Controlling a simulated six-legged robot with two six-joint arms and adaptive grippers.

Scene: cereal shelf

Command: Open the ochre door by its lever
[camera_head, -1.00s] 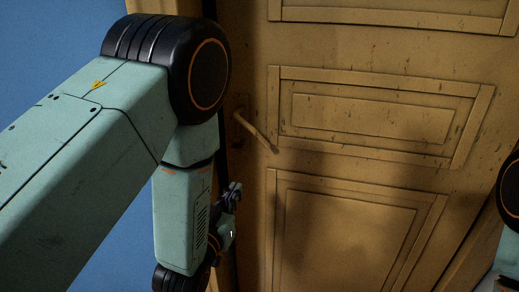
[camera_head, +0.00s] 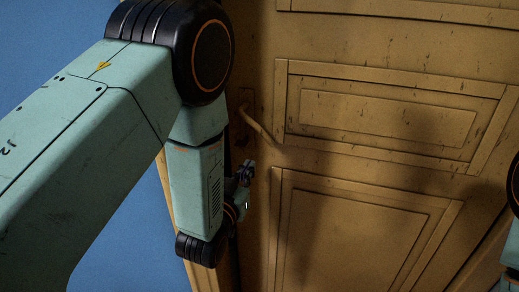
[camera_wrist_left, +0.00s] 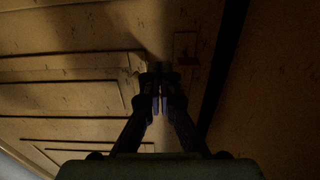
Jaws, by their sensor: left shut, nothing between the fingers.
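The ochre door (camera_head: 375,115) fills the middle and right of the head view, with raised panels and scuffed paint. Its lever (camera_head: 262,131) is on the left side of the door and slants down to the right from its plate. My left gripper (camera_head: 247,172) is shut and empty, just below the lever in the head view. In the left wrist view the gripper (camera_wrist_left: 160,70) points at the door (camera_wrist_left: 75,95), close to the lever (camera_wrist_left: 137,64), which the fingertips partly hide. I cannot tell whether they touch. My right gripper is out of view.
A dark gap (camera_wrist_left: 223,65) runs between the door edge and the ochre frame (camera_wrist_left: 265,110) in the left wrist view. A blue wall (camera_head: 125,225) is left of the doorway. Part of my right arm (camera_head: 513,190) shows at the right edge.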

